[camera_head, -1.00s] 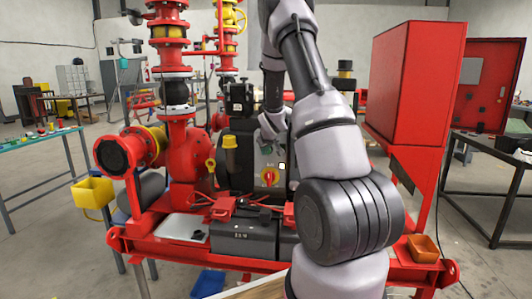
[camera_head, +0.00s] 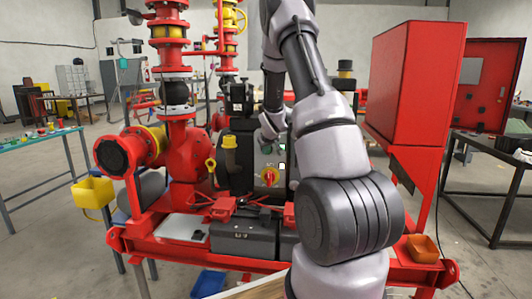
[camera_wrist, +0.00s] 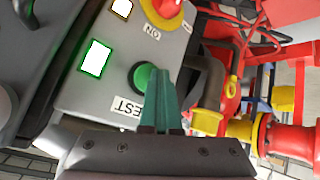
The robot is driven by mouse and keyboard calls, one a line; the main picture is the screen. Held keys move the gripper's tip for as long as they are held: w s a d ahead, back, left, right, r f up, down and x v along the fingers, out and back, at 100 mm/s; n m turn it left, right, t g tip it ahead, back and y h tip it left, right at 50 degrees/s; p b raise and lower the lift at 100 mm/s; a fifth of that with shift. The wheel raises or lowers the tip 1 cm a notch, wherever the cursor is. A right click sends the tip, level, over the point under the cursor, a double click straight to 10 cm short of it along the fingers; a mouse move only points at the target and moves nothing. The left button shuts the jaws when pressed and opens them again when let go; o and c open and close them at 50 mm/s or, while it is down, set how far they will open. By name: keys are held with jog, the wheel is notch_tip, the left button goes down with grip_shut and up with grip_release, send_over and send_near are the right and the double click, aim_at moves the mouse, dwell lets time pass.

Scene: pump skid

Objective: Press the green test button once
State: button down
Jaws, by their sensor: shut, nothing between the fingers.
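The green test button (camera_wrist: 143,78) sits on a grey control panel (camera_wrist: 75,100), beside a partly covered label reading "EST". My gripper (camera_wrist: 161,75) has its teal fingers together with nothing between them. In the wrist view the fingertips overlap the button's right edge. I cannot tell whether they touch it. In the head view the panel (camera_head: 259,163) stands in the middle of the skid, partly behind my arm, and I cannot make out the button there.
A red knob on a yellow plate (camera_wrist: 167,12), marked "ON", is on the same panel, near a lit green-edged lamp (camera_wrist: 95,57). Yellow-capped fittings (camera_wrist: 207,121) and red piping lie to the right. A red cabinet (camera_head: 405,85) stands right of my arm.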

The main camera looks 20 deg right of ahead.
jog(key=shift+s+a, duration=0.55)
jog(key=shift+s, duration=0.25)
jog(key=s+a, duration=0.2)
jog(key=s, duration=0.2)
jog(key=shift+s+a, duration=0.1)
jog(key=shift+a, duration=0.3)
dwell(0.6)
